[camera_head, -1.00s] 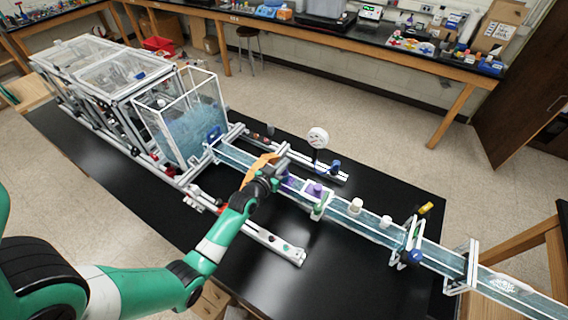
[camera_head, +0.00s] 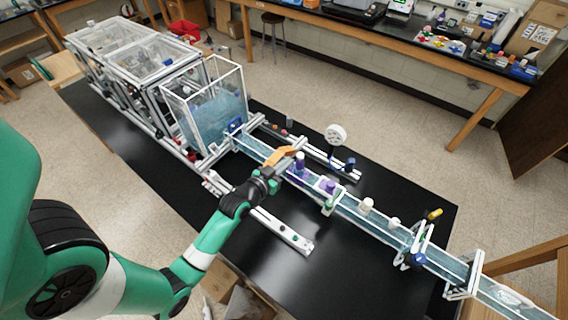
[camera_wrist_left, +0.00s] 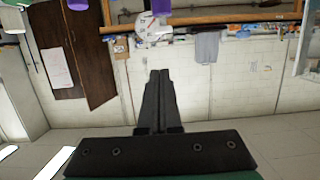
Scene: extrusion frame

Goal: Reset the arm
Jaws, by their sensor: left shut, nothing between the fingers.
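My left arm, green and white, reaches in from the lower left in the head view. Its dark left gripper (camera_head: 287,165) is above or beside the near part of the long clear water channel (camera_head: 347,208); the exact gap cannot be told. In the left wrist view my gripper (camera_wrist_left: 160,74) shows its two black fingers together, with nothing between them. An orange curved piece (camera_head: 279,155) shows close by the gripper in the head view; whether they touch is unclear. My right gripper is in neither view.
A clear tank with blue water (camera_head: 216,121) stands at the channel's left end. White bottles (camera_head: 366,206) and purple-topped ones stand along the channel. A white disc on a stand (camera_head: 335,134) rises behind it. The black table (camera_head: 350,275) is bare at the front.

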